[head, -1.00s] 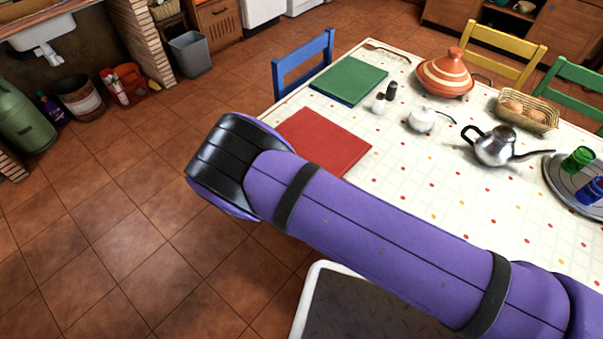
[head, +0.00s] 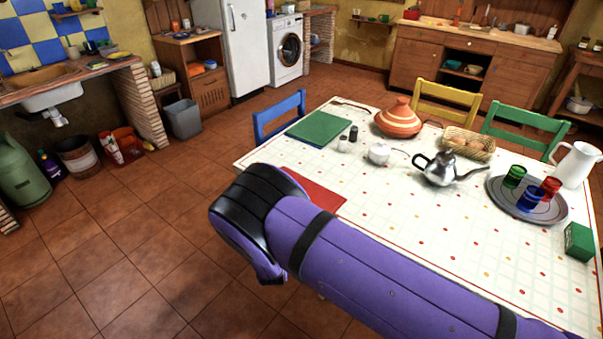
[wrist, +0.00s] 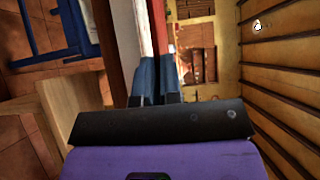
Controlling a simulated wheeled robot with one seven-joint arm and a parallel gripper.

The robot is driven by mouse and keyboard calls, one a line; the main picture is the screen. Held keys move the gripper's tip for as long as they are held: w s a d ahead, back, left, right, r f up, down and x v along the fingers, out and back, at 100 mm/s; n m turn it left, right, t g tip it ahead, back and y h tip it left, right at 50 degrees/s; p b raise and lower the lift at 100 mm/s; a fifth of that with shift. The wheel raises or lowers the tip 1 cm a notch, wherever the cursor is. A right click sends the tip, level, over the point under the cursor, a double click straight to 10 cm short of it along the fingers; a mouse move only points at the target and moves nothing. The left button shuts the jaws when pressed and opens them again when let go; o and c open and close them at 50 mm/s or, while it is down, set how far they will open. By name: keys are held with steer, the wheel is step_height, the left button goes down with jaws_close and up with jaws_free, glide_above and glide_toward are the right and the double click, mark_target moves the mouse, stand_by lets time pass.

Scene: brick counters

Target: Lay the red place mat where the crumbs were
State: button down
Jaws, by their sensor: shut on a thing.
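The red place mat (head: 318,192) lies on the near left part of the table (head: 400,210), partly hidden behind my arm. In the wrist view my gripper (wrist: 158,90) is shut on the red mat, which shows as a thin red strip (wrist: 157,28) seen edge-on between the fingers. The fingers are hidden in the head view. The white cloth has small coloured dots. I cannot tell any crumbs apart from this pattern.
A green mat (head: 319,128) lies beyond the red one, by a blue chair (head: 279,118). Shakers, a white sugar bowl (head: 378,153), a tagine (head: 398,118), a teapot (head: 438,169), and a tray (head: 540,212) with glasses occupy the table. Its near middle is bare.

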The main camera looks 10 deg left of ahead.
mark_target(322, 197)
steer(key=shift+m+h, duration=0.6)
steer(key=shift+h, duration=0.3)
steer(key=w+d+r, duration=0.1)
steer(key=w+d, duration=0.2)
steer(key=d, duration=0.1)
steer(key=w+d+r, duration=0.2)
steer(key=d, duration=0.2)
steer(key=w+d+r, duration=0.1)
steer(key=w+d, duration=0.2)
steer(key=d, duration=0.2)
steer(key=shift+w+r, duration=0.15)
steer(key=shift+w, duration=0.2)
steer(key=w+d+r+m+h, duration=0.1)
steer(key=w+d+r, duration=0.15)
steer(key=d, duration=0.75)
steer(key=w+d+r, duration=0.1)
steer(key=d+r, duration=0.3)
steer(key=d, duration=0.5)
steer(key=w+d+r+m+h, duration=0.1)
steer(key=d+r, duration=0.2)
steer(key=d, duration=0.7)
steer(key=s+d+r, duration=0.2)
steer(key=d, duration=0.4)
steer(key=s+d+r+h, duration=0.1)
steer(key=s+d+r, duration=0.1)
steer(key=d, duration=0.4)
steer(key=shift+t, duration=0.3)
steer(key=shift+r, duration=0.1)
